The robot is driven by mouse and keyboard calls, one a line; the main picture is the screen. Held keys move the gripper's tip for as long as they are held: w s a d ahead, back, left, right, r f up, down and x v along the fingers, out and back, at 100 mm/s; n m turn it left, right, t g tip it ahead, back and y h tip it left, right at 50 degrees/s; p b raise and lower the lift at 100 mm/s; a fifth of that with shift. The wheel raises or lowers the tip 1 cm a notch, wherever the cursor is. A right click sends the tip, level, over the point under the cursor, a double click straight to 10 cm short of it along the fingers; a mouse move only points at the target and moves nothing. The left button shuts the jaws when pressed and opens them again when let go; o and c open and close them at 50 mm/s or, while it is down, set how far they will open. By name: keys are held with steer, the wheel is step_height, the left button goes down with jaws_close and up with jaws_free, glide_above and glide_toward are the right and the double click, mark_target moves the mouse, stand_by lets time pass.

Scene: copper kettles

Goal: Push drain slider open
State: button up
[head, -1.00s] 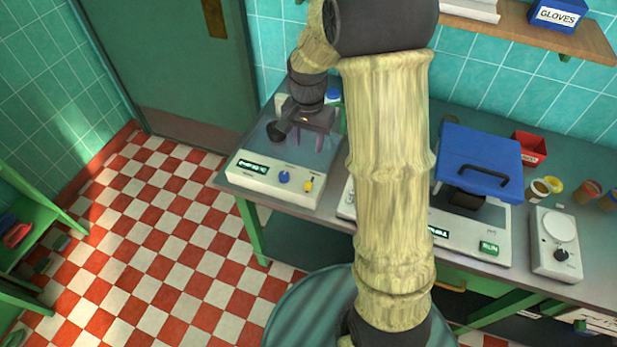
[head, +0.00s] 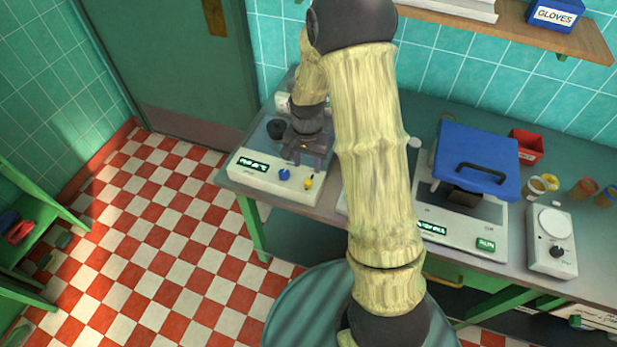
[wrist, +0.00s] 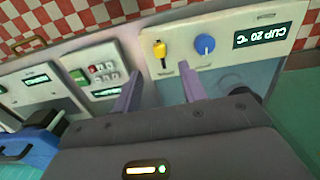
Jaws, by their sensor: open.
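The yellow slider (head: 308,184) is on the front panel of the white bath unit (head: 235,178), right of a blue knob (head: 284,174). In the wrist view the slider (wrist: 160,48) stands at one end of its short slot, beside the blue knob (wrist: 204,44). My gripper (head: 306,160) is over the front part of the bath, just behind the panel. In the wrist view my gripper (wrist: 161,70) is open and empty, its fingertips spread on either side of the slider's line. I see a gap between slider and fingers; contact cannot be told.
A dark cup (head: 276,128) stands on the bath, left of my gripper. To the right are a unit with a raised blue lid (head: 478,155), a white dial device (head: 552,240), a red bin (head: 527,146) and small cups. The tiled floor (head: 160,230) at left is clear.

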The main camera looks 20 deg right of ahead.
mark_target(308, 182)
step_height(308, 182, down, 9)
steer(key=shift+w+d+r+p, duration=0.1)
steer(key=shift+p, duration=0.75)
jaws_close()
